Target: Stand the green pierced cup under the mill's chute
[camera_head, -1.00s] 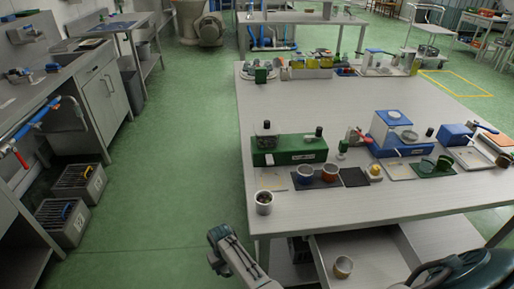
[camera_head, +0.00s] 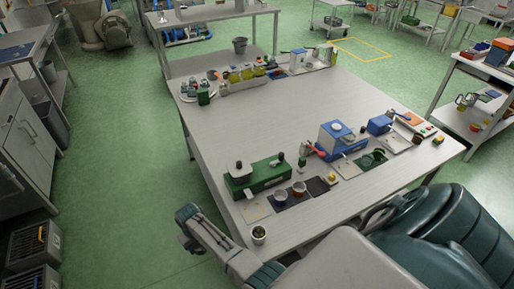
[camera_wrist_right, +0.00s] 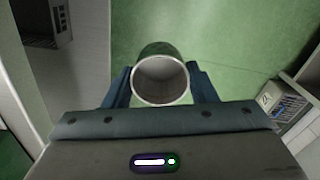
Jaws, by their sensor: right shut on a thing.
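My right gripper (camera_head: 190,230) is beyond the near left edge of the bench, over the floor, in the head view. In the right wrist view it is shut on a round cup (camera_wrist_right: 160,49) with a dark green outer wall and a pale grey inside. The cup's mouth faces the camera; no piercing can be made out. I cannot tell which one is the mill, and no chute is clear. My left gripper is not in view.
Two small cups (camera_head: 290,192) stand on a dark mat before the green machine. The bench middle (camera_head: 260,120) is clear. Dark crates (camera_head: 33,245) stand lower left.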

